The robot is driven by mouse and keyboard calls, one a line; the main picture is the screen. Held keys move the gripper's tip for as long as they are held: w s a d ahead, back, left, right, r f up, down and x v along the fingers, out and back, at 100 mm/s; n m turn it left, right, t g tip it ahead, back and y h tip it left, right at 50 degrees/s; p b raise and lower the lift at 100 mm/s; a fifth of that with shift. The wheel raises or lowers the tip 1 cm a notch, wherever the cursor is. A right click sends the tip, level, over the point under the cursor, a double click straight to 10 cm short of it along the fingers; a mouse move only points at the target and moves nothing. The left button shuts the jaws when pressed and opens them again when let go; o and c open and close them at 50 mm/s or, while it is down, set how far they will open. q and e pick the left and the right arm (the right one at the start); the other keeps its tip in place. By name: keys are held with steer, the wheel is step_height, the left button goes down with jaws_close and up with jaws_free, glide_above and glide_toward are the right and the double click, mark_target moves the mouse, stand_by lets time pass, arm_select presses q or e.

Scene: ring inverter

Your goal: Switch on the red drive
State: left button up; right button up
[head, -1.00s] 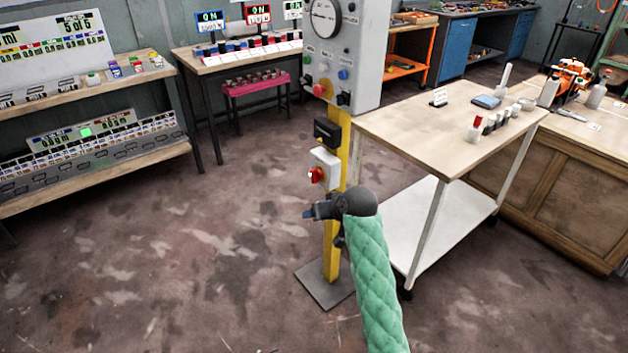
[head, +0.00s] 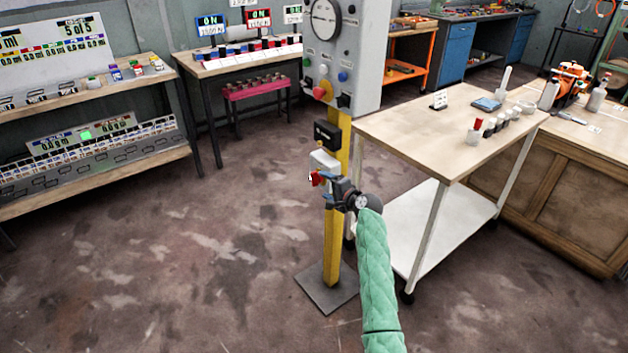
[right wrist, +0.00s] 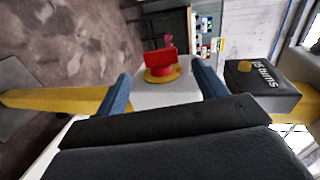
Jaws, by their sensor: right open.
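A red rotary knob (head: 316,179) sits on a white switch box (head: 324,160) on a yellow post (head: 334,235). In the right wrist view the knob (right wrist: 159,62) stands on a yellow disc, ahead of and between my blue fingertips. My right gripper (head: 328,188) is open at the switch box. Its fingers are spread to either side of the knob; I cannot tell whether they touch it. A red-framed display (head: 258,17) on the back table reads ON, as does the blue-framed one (head: 211,20). My left gripper is not in view.
A grey panel (head: 345,60) with a gauge and buttons tops the post, and a black box (head: 327,134) sits above the switch box. A wheeled table (head: 420,135) stands close on the right. The floor to the left is clear.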

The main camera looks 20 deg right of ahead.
mark_target(315, 181)
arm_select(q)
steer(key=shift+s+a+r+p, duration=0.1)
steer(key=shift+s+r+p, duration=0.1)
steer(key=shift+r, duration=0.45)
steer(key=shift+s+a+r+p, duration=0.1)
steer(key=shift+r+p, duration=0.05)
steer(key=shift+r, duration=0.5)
arm_select(e)
steer(key=shift+m, duration=0.3)
steer(key=shift+x, duration=3.9)
steer(key=c, duration=1)
steer(key=shift+o, duration=0.2)
steer(key=t+b, duration=0.1)
steer(key=b, duration=0.2)
steer(key=shift+f+b, duration=0.2)
steer(key=shift+b, duration=0.2)
steer(key=t+b, duration=0.1)
steer(key=b, duration=0.3)
steer(key=shift+y, duration=0.4)
steer(key=shift+r+t+b, duration=0.15)
steer(key=shift+t+b, duration=0.15)
steer(key=shift+b, duration=0.05)
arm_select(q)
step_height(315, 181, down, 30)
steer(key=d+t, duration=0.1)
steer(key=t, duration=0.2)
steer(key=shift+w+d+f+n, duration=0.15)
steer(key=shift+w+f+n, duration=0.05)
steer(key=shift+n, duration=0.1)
